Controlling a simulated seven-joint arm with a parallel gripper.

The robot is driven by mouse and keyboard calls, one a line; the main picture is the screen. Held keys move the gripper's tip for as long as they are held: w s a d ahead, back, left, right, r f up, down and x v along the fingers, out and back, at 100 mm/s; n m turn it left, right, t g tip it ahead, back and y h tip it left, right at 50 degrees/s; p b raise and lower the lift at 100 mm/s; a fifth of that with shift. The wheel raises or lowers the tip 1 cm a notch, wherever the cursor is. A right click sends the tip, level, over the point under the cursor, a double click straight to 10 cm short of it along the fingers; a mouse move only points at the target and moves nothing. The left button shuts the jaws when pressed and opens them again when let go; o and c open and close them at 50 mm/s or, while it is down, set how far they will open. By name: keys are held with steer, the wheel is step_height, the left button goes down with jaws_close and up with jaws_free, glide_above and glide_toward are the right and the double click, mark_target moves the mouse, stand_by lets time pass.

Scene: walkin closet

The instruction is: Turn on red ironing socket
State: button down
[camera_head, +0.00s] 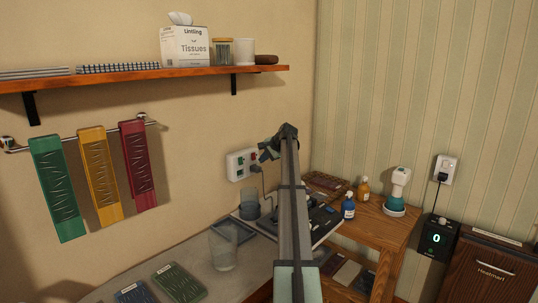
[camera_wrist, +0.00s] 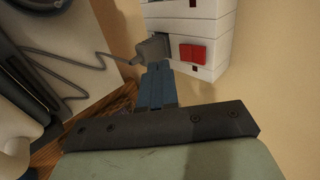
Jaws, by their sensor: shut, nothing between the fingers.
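The white socket panel (camera_head: 238,166) is on the beige wall, with green and red switches. In the wrist view the panel (camera_wrist: 206,14) shows at the top, with a red rocker switch (camera_wrist: 192,54) on its face. A grey plug (camera_wrist: 152,48) with a cord sits in the socket beside the red switch. My gripper (camera_wrist: 156,68) is shut and empty. Its fingertips appear just beside and below the plug, left of the red switch; I cannot tell whether they touch anything. In the head view my gripper (camera_head: 267,153) is just right of the panel and partly hidden by my arm.
A wooden table (camera_head: 384,224) holds blue and orange bottles and a white-and-teal device (camera_head: 397,190). A clear glass (camera_head: 222,250) stands on the counter. A wooden shelf (camera_head: 140,80) and a rail with coloured strips (camera_head: 100,178) are on the left wall.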

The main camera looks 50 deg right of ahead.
mark_target(254, 157)
steer(key=shift+w+f, duration=0.1)
steer(key=shift+w, duration=1.65)
steer(key=shift+w+f, duration=0.1)
steer(key=shift+w, duration=0.15)
steer(key=shift+r, duration=0.9)
